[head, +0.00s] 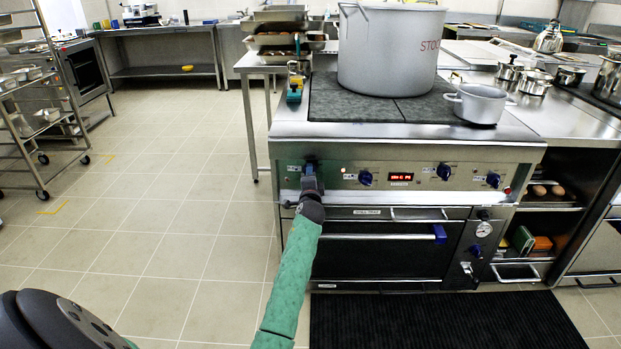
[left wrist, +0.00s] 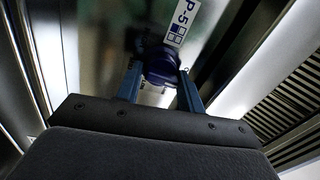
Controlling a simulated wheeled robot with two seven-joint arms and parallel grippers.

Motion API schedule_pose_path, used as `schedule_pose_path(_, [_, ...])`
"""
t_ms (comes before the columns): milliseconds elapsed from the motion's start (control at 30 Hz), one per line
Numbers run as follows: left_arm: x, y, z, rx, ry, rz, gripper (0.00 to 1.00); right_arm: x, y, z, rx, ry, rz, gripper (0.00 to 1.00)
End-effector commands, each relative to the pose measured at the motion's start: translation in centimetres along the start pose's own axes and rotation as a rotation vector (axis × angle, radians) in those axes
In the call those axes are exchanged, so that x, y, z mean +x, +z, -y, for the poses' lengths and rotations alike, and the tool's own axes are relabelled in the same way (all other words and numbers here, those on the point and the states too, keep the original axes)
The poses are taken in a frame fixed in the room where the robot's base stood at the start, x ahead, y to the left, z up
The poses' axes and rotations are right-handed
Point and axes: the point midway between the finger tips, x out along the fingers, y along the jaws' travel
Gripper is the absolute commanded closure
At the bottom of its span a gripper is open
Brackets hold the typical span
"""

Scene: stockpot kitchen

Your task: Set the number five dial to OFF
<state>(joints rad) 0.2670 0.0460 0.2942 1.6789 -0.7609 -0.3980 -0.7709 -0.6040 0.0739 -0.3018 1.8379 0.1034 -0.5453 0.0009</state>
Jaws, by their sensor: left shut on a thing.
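The number five dial (left wrist: 160,68) is a dark blue knob, next to a white label (left wrist: 180,22) reading P-5 in the left wrist view. My left gripper (left wrist: 160,85) has its two blue fingers on either side of the knob and is shut on it. In the head view my left gripper (head: 311,180) is at the leftmost knob position of the range's front panel (head: 340,186), and it hides most of that dial. The dial's pointer and its OFF mark cannot be made out. My right gripper does not show.
Other blue dials (head: 366,178) sit to the right on the panel, around a red display (head: 401,177). A large stockpot (head: 390,50) and a small pot (head: 478,103) stand on the range top. An oven door (head: 385,250) is below.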

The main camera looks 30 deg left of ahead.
Motion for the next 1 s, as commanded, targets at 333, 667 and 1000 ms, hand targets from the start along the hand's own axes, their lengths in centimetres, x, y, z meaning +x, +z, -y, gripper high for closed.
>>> schedule_pose_path(333, [-0.05, 0.23, -0.32, -0.074, 0.005, 0.009, 0.85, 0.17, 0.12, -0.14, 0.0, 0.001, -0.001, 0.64])
schedule_pose_path(667, [-0.06, 0.2, -0.34, -0.078, 0.006, 0.009, 0.85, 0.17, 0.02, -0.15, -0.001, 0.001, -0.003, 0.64])
schedule_pose_path(1000, [-0.03, 0.09, -0.17, -0.078, 0.004, 0.007, 0.41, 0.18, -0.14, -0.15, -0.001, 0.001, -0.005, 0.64])
